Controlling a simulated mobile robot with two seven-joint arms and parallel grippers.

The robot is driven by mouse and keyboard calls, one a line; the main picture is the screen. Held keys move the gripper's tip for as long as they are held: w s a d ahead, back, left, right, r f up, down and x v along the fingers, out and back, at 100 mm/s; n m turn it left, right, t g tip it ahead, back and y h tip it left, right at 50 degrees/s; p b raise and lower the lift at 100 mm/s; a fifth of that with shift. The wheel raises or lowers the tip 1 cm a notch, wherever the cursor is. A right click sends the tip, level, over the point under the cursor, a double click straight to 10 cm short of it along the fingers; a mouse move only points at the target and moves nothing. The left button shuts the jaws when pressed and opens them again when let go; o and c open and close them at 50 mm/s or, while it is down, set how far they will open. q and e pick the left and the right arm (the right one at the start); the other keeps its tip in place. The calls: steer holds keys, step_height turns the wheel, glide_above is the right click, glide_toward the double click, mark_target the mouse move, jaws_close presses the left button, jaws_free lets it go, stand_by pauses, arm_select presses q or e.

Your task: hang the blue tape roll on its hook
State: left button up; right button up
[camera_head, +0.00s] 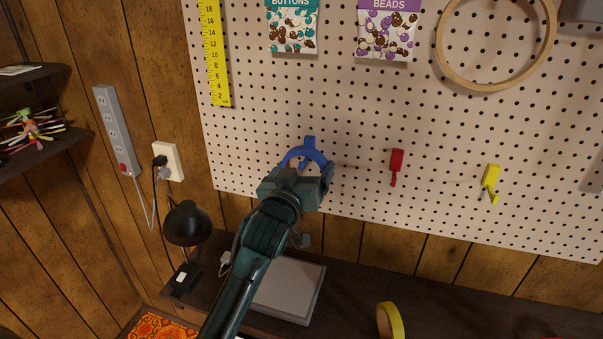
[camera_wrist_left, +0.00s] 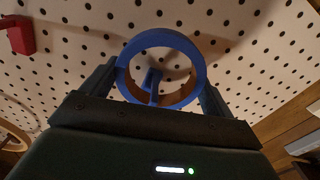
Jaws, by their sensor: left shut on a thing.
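My left gripper (camera_head: 300,172) is shut on the blue tape roll (camera_head: 319,157) and holds it up close to the pegboard. In the left wrist view, the blue tape roll (camera_wrist_left: 163,38) stands as a ring between the two fingers. The blue hook (camera_head: 309,141) is on the pegboard right at the roll, its top showing above the ring in the head view. In the left wrist view, the blue hook (camera_wrist_left: 152,81) shows through the roll's hole. I cannot tell whether the hook's peg passes through the ring. My right gripper is not in view.
A red hook (camera_head: 396,161) and a yellow hook (camera_head: 491,177) are to the right on the pegboard (camera_head: 440,130). Below, the dark table holds a yellow tape roll (camera_head: 396,322), a pale box (camera_head: 290,290) and a black lamp (camera_head: 186,223).

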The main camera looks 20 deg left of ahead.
arm_select(q)
steer(key=shift+f+b, duration=0.45)
steer(key=shift+f, duration=0.35)
stand_by(0.5)
steer(key=o, duration=0.8)
steer(key=s+b, duration=0.2)
steer(key=s, duration=1.1)
steer(key=shift+a, duration=0.2)
